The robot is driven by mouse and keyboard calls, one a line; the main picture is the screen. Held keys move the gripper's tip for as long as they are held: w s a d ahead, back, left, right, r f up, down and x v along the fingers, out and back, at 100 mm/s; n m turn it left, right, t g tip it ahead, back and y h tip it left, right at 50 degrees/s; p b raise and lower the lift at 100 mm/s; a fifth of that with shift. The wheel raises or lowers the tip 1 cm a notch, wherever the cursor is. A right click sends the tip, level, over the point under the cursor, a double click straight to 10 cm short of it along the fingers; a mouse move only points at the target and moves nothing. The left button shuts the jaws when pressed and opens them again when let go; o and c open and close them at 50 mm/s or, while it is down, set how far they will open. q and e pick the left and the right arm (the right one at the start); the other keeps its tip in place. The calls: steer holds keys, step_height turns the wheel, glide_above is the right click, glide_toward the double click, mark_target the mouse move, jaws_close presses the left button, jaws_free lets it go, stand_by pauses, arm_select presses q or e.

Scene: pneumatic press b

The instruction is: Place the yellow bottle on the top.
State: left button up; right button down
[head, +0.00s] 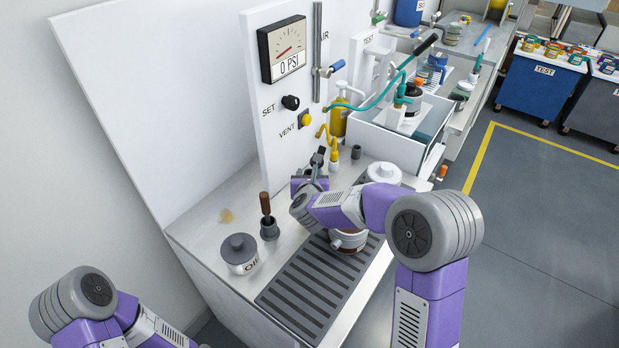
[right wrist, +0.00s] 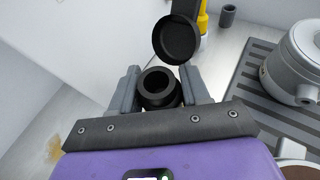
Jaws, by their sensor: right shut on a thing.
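A yellow cylinder (head: 338,121) with a brass-coloured top stands by the white panel in the head view. A smaller yellow piece (head: 334,154) is in front of it, and a yellow piece also shows at the top of the right wrist view (right wrist: 203,18). I cannot tell which one is the yellow bottle. My right gripper (right wrist: 158,88) is shut on a black hollow cylinder (right wrist: 157,89), seen end-on between its fingers. A black round disc (right wrist: 178,40) is just beyond it. In the head view my right arm partly hides this grip. My left gripper is out of view.

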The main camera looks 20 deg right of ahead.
steer(key=shift+r, duration=0.1)
steer(key=c, duration=0.5)
jaws_free()
steer(key=shift+c, duration=0.2)
steer(key=shift+s+a+r, duration=0.1)
steer(key=shift+s+r, duration=0.1)
steer(key=shift+s, duration=0.15)
steer(key=p+v, duration=0.1)
steer(key=v, duration=1)
steer(key=shift+s+p, duration=0.15)
steer(key=shift+p, duration=0.15)
